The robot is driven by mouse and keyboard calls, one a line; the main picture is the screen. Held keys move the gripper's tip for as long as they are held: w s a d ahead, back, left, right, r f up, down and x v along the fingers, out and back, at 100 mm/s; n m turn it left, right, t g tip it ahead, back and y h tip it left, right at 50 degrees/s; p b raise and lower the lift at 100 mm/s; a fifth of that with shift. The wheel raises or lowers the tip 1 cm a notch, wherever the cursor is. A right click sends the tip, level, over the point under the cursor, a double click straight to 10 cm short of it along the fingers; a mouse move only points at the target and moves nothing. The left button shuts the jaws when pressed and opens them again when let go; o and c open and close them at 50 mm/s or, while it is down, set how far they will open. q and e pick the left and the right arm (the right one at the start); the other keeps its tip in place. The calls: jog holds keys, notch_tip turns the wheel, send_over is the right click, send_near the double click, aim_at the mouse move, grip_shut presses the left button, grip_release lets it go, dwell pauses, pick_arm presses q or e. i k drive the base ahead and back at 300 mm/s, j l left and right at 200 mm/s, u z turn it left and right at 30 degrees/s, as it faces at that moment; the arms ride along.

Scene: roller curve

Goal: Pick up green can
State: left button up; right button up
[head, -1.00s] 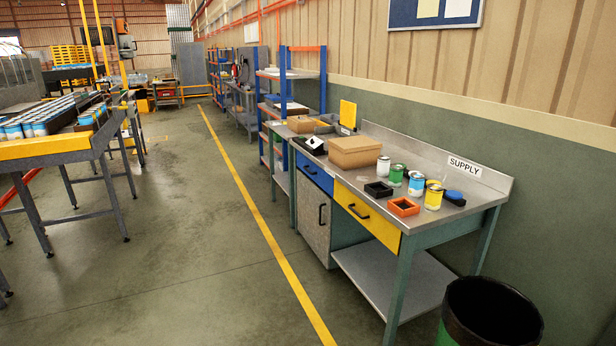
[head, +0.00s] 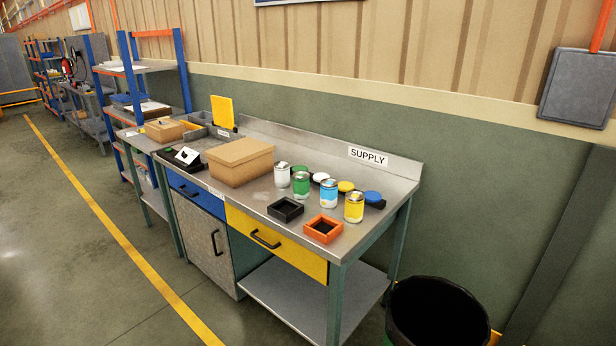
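The green can (head: 301,185) stands upright on the metal supply table (head: 262,196), in a loose group of cans. A white can (head: 282,175) is just to its left and a blue and white can (head: 328,193) is to its right. A yellow can (head: 354,207) stands further right. Neither of my grippers shows in the head view.
A black tray (head: 285,210) and an orange tray (head: 323,229) lie in front of the cans. A cardboard box (head: 238,161) is to their left. A black bin (head: 437,312) stands right of the table. The floor (head: 80,250) at left is clear.

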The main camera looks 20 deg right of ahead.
aim_at(300, 178)
jog(key=i+j+z, duration=0.1)
jog(key=i+z, duration=0.35)
jog(key=i+j+z, duration=0.2)
jog(key=z, duration=0.2)
jog(key=i+j+z, duration=0.25)
jog(key=z, duration=0.2)
jog(key=i+j+z, duration=0.2)
jog(key=j+z, duration=0.25)
